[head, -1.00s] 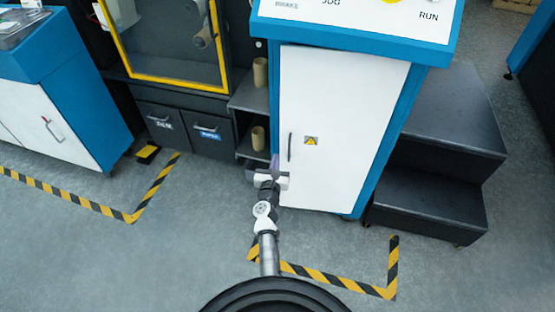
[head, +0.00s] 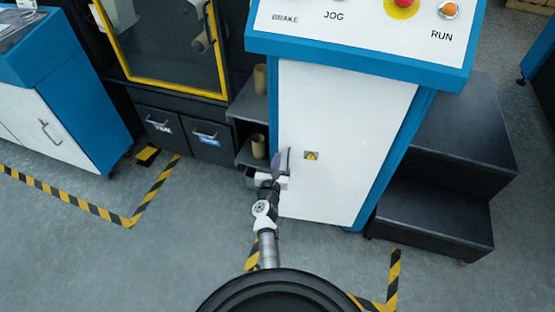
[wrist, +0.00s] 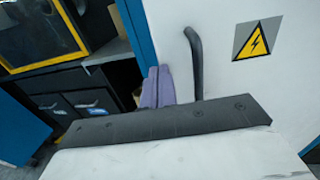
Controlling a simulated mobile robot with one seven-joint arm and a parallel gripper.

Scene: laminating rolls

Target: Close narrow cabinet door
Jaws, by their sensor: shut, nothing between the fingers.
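The narrow cabinet (head: 393,140) is blue, with a tall white door (head: 340,120) that carries a yellow warning sign (head: 311,155) and a dark handle (head: 288,160). The door lies close to its frame; I cannot tell if it is fully flush. My gripper (head: 276,161) is shut and empty at the door's left edge, just left of the handle. In the wrist view its purple fingers (wrist: 158,86) are together beside the handle (wrist: 195,60), near the blue frame edge (wrist: 136,30). I cannot tell whether they touch the door.
A control panel (head: 365,35) with buttons overhangs the door's top. Dark steps (head: 440,205) stand to the right. Dark shelves (head: 254,105) with cardboard tubes and dark drawers (head: 210,140) are to the left. Striped floor tape (head: 392,280) lies in front; the floor at left is clear.

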